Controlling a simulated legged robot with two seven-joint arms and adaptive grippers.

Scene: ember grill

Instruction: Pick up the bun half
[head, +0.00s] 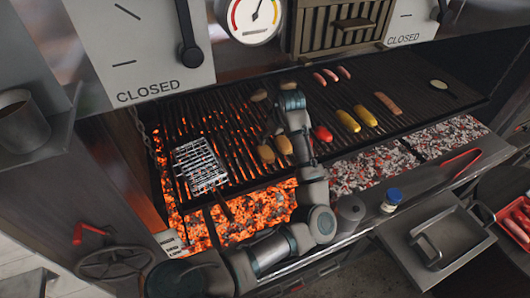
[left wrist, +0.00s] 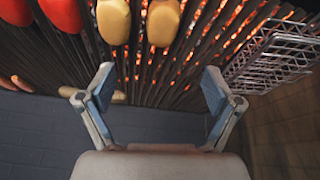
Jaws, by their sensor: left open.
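Two tan bun-like pieces lie on the grill bars in the head view, a left one (head: 265,153) and a right one (head: 283,145). They also show at the top of the left wrist view, at left (left wrist: 113,20) and right (left wrist: 163,20). Another tan piece (head: 258,95) lies farther back. My left gripper (head: 274,124) is over the grill, its fingers partly hidden by my arm. In the left wrist view it is open (left wrist: 157,90), with only bars between the fingers. A tan piece shows partly behind one finger. My right gripper is not in view.
A wire basket (head: 199,166) lies left of the gripper over glowing coals. A red pepper (head: 322,133), yellow corn-like pieces (head: 348,121) and sausages (head: 331,75) lie to the right. A shaker with a blue cap (head: 392,200) stands on the front ledge.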

